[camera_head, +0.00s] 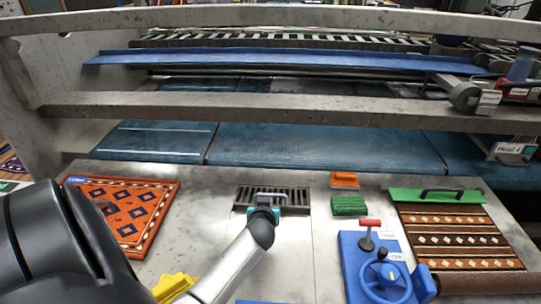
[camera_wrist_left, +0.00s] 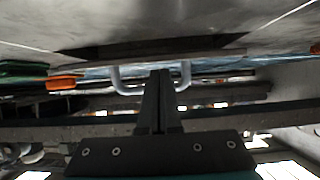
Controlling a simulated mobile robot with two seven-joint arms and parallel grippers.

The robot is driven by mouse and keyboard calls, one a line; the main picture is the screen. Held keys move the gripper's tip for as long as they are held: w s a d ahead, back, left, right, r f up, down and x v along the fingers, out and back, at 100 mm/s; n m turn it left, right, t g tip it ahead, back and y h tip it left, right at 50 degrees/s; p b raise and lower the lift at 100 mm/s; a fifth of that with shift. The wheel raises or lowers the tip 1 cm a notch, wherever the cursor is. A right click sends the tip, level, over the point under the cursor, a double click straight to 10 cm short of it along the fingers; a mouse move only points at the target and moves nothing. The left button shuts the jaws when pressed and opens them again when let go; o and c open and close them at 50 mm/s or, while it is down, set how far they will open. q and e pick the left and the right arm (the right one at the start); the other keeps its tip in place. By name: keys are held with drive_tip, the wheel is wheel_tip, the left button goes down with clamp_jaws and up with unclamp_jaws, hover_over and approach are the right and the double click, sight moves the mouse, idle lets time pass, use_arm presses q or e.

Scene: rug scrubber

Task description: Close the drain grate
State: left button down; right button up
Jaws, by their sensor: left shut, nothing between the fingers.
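The drain grate (camera_head: 296,194), a dark slatted panel with a light grey handle, is set in the grey metal table at its middle. Whether it lies fully flat is unclear. My left gripper (camera_head: 264,208) is at its handle, partly hidden by my own wrist. In the left wrist view, the shut fingers (camera_wrist_left: 158,75) point at the U-shaped handle (camera_wrist_left: 117,78), between its two legs, with nothing held. The grate (camera_wrist_left: 215,53) shows there nearly edge-on. Contact with the handle cannot be told. My right gripper is not in view.
An orange patterned rug (camera_head: 152,205) lies left, a brown striped rug (camera_head: 455,240) right. Orange (camera_head: 344,180) and green (camera_head: 348,206) brushes lie right of the grate. A blue control panel (camera_head: 352,262) with red lever is front right. Grey rails (camera_head: 270,108) cross behind.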

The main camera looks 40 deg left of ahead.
use_arm(q)
drive_tip(key=shift+s+d+f+b, duration=0.15)
drive_tip(key=shift+f+b, duration=0.15)
drive_tip(key=shift+f, duration=0.2)
drive_tip(key=shift+s+d+f+b, duration=0.1)
drive_tip(key=shift+f+b, duration=0.15)
drive_tip(key=shift+f, duration=0.25)
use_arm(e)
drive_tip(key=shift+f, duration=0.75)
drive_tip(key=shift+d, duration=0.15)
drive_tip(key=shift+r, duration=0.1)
